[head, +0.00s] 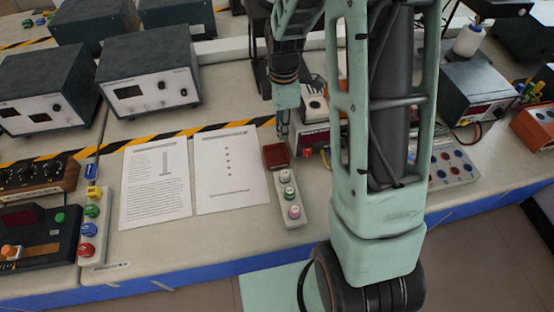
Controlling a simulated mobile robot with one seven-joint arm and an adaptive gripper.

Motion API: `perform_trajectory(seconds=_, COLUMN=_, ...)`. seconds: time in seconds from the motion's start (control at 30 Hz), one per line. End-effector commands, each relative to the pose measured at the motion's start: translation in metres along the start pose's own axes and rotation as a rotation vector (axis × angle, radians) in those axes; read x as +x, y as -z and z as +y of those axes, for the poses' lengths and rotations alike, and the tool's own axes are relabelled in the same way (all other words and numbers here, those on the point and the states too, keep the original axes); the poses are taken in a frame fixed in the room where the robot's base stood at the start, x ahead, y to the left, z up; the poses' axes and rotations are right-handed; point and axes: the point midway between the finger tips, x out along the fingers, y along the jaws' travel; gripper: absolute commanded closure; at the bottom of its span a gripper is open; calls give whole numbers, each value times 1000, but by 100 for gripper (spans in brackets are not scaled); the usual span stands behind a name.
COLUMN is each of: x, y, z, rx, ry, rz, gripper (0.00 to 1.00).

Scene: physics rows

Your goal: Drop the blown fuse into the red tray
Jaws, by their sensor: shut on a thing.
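The red tray (276,164) is a small dark red square dish on the bench, at the far end of a pale strip with round buttons. My gripper (283,132) points down just above and slightly behind the tray, near its right side. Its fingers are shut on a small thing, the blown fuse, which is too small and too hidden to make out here. I cannot tell whether the fingertips are over the tray's inside or behind its far rim.
The pale button strip (290,205) runs toward the bench's front edge. Printed sheets (232,170) lie to the left. A red-fronted instrument (315,137) stands close on the right, partly behind my arm. Grey instruments (150,80) stand at the back left.

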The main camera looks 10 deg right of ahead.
Motion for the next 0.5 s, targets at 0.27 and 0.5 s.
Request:
perform_trajectory(seconds=0.27, x=26, y=0, z=0, rx=1, ry=1, rz=0, gripper=99)
perform_trajectory(seconds=0.5, x=25, y=0, z=0, rx=1, ry=1, rz=0, gripper=99)
